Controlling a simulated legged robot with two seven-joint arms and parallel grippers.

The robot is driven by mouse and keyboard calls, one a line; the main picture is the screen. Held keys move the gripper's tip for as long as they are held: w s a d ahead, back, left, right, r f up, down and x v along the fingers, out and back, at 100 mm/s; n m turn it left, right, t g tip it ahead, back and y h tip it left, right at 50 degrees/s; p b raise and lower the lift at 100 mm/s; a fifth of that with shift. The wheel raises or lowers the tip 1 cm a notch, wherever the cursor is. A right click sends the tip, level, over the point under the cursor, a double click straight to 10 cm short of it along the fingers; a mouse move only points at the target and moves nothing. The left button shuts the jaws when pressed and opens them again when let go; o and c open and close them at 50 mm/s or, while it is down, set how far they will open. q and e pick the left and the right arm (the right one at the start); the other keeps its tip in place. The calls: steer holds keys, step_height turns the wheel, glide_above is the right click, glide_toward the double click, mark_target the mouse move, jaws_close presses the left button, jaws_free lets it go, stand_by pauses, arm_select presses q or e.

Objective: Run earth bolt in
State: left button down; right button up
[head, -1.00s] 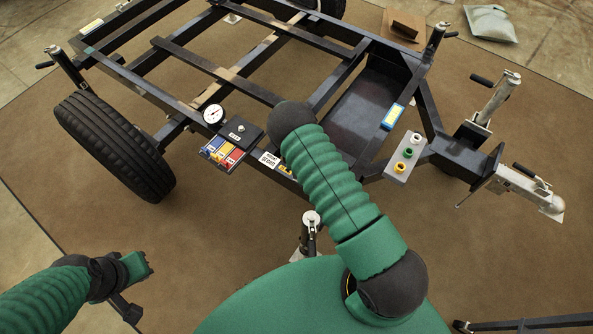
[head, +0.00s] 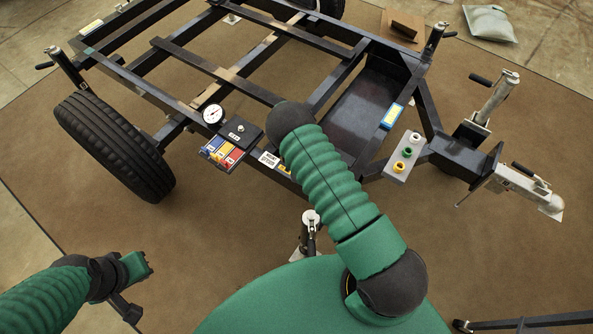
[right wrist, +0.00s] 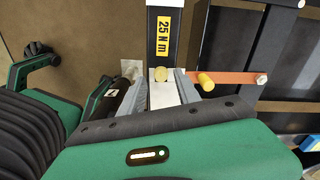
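My right gripper shows in the right wrist view (right wrist: 160,88), its two grey fingers apart. A round brass bolt head (right wrist: 161,75) sits between the fingertips, over a pale metal piece. I cannot tell whether the fingers touch it. A dark bar with a yellow "25 N m" label (right wrist: 164,34) runs up behind it. An orange strap (right wrist: 235,78) lies to the right, with a second brass cylinder (right wrist: 207,80) near its left end. In the head view my right arm hides that gripper and the bolt. My left gripper (head: 146,264) is at lower left, away from the trailer; its fingers are unclear.
The black trailer frame (head: 230,82) fills the upper middle, with a tyre (head: 115,148) at left. A dial gauge (head: 213,114), coloured blocks (head: 222,152) and a grey plate with coloured rings (head: 404,157) are on its near side.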

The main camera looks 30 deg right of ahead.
step_height(320, 180, up, 17)
steer(key=p, duration=0.4)
steer(key=shift+s, duration=0.1)
steer(key=s+a+r+n+t, duration=0.1)
steer(key=s+a+r+n, duration=0.6)
steer(key=n, duration=0.6)
steer(key=s+a+r+n+t, duration=0.2)
steer(key=s+a+r+n, duration=0.3)
steer(key=s+r+n, duration=0.65)
step_height(320, 180, up, 11)
steer(key=w+n+p, duration=0.2)
steer(key=n+p, duration=0.2)
steer(key=p, duration=0.9)
steer(key=shift+w+p, duration=0.25)
steer(key=shift+p, duration=0.05)
